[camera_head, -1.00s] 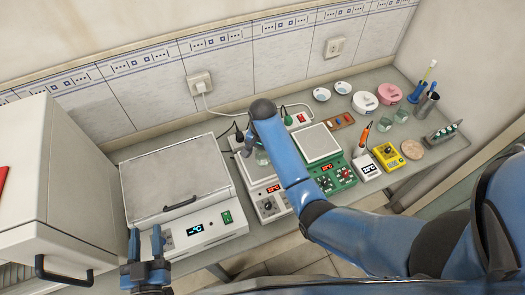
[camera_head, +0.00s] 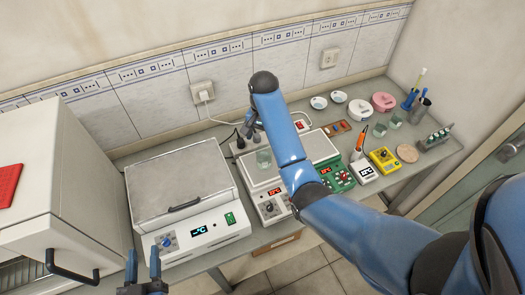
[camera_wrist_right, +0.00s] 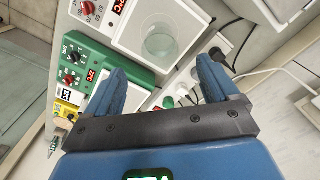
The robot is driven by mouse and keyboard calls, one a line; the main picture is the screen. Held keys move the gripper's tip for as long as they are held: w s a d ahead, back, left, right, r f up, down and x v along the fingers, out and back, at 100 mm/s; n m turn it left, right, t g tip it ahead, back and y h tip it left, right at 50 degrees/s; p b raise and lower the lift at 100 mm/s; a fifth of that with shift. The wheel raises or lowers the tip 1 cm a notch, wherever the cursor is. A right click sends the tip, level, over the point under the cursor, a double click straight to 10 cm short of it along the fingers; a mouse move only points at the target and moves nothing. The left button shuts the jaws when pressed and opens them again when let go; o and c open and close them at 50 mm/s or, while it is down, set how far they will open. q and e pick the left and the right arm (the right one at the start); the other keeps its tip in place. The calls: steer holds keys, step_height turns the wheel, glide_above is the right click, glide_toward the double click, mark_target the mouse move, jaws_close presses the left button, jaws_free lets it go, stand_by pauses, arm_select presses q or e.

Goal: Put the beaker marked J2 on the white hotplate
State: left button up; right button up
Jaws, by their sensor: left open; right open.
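A clear glass beaker (camera_head: 263,158) stands upright on the white hotplate (camera_head: 272,207), toward the back of its plate. The right wrist view also shows the beaker (camera_wrist_right: 160,42) on the white hotplate's plate (camera_wrist_right: 128,38). No J2 mark can be read on it. My right gripper (camera_head: 247,132) is open and empty, behind the beaker on the wall side and apart from it. In the right wrist view, its spread fingers (camera_wrist_right: 160,76) point toward the beaker with nothing between them. My left gripper (camera_head: 143,270) is open and empty, low at the front left.
A green hotplate (camera_head: 335,178) stands right of the white one, partly behind my right arm. A large grey-topped device (camera_head: 180,187) is on the left. Two more glass beakers (camera_head: 380,130) (camera_head: 395,122) stand at the right. Cables and sockets (camera_head: 203,92) lie behind.

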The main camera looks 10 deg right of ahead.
arm_select(q)
steer(key=shift+s+a, duration=0.1)
steer(key=shift+s, duration=0.75)
arm_select(e)
steer(key=shift+d+r, duration=0.15)
steer(key=shift+r, duration=0.6)
arm_select(q)
steer(key=shift+w, duration=0.25)
arm_select(e)
steer(key=shift+w+f, duration=0.1)
steer(key=shift+w, duration=0.1)
